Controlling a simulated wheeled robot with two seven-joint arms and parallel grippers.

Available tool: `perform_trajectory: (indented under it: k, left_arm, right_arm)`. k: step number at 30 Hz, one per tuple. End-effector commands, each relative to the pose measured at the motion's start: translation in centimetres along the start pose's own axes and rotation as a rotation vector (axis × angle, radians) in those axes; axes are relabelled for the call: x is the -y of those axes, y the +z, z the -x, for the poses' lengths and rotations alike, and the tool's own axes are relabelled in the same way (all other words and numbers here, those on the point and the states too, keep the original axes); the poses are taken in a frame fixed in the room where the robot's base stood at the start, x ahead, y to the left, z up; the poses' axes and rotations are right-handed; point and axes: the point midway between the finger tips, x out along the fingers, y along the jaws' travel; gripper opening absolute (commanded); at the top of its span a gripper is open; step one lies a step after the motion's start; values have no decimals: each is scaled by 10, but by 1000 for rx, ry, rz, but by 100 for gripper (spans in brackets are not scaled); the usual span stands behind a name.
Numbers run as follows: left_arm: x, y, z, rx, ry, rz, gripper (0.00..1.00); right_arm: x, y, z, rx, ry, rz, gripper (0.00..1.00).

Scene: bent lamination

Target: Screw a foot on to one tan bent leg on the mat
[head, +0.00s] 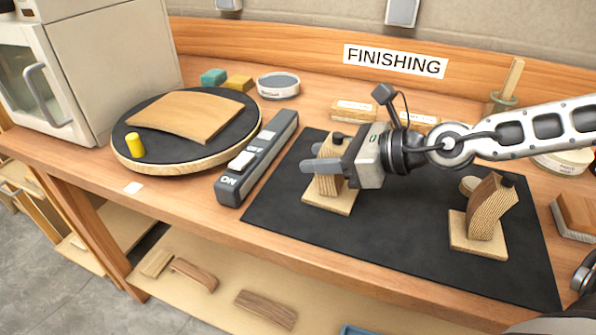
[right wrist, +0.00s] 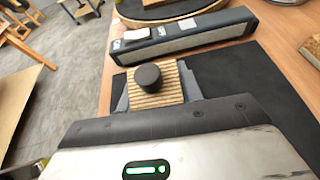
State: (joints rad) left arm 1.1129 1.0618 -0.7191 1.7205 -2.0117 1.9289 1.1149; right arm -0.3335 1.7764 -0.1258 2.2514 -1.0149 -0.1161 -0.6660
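Two bent legs stand on square bases on the black mat (head: 390,228). The left tan bent leg (head: 329,186) has a black foot (head: 338,137) at its top. In the right wrist view this round foot (right wrist: 149,77) sits over the leg's striped end (right wrist: 172,92). My right gripper (head: 324,157) has a finger on each side of this leg, below the foot, with no clear gap. The right, browner bent leg (head: 487,208) carries a black piece (head: 507,180) at its top.
A grey switch bar (head: 258,157) lies along the mat's left edge. Left of it a round black-topped board (head: 185,165) holds a curved wood sheet (head: 185,116) and a yellow cylinder (head: 135,145). Tins and blocks line the back. The mat between the legs is clear.

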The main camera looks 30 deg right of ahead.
Motion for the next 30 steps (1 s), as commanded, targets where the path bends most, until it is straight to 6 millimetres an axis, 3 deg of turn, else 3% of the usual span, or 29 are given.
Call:
perform_trajectory:
  k: [11, 17, 23, 30]
  left_arm:
    - [0, 0, 1, 0, 0, 0, 19]
    - [0, 2, 9, 0, 0, 0, 19]
    - [0, 7, 24, 0, 0, 0, 19]
    - [0, 6, 23, 0, 0, 0, 19]
  right_arm:
    - [0, 2, 1, 2, 0, 1, 8]
    - [0, 19, 7, 4, -1, 5, 8]
    - [1, 67, 27, 8, -4, 12, 8]
    - [1, 142, 59, 7, -6, 10, 8]
